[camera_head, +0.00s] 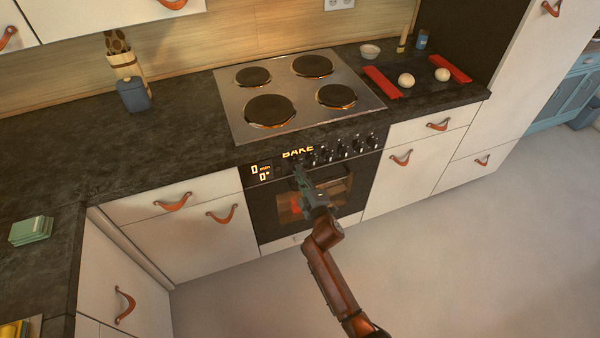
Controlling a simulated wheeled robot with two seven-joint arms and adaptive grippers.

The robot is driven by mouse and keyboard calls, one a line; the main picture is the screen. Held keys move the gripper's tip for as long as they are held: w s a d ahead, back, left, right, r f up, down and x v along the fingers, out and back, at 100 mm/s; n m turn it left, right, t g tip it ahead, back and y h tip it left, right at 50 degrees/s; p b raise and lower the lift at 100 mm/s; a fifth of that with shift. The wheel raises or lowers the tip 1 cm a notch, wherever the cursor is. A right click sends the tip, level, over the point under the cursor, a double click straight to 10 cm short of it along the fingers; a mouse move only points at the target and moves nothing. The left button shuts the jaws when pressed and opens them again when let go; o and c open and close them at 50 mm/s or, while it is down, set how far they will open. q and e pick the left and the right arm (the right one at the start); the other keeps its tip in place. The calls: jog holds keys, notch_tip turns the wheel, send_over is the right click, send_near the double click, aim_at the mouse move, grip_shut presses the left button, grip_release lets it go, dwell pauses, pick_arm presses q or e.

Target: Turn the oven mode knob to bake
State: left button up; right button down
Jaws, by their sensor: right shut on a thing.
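The oven (265,215) is set under the counter, with a dark control panel along its top edge. Lit letters on the panel display (298,152) read BAKE, partly cut off along the top. My right gripper (298,168) reaches up to the panel just below these letters. It is shut on the oven mode knob at the left end of the knob row, and its fingers hide most of that knob. The gripper also covers part of the oven door window. My left gripper is not in view.
Several more knobs (341,151) run to the right along the panel. Lit zeros (262,171) show at its left. The hob (290,90) with dark plates is above. Two pale round things (406,80) sit by red strips (382,82). The floor (450,260) is clear.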

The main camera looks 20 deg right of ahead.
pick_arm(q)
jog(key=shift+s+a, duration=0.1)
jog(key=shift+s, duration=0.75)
pick_arm(e)
jog(key=shift+f+m, duration=0.1)
jog(key=shift+m, duration=0.8)
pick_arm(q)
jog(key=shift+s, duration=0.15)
pick_arm(e)
jog(key=c, duration=2)
grip_release()
jog(key=shift+s, duration=0.2)
jog(key=s, duration=1.1)
jog(key=shift+s+d, duration=0.15)
jog(key=shift+s, duration=0.2)
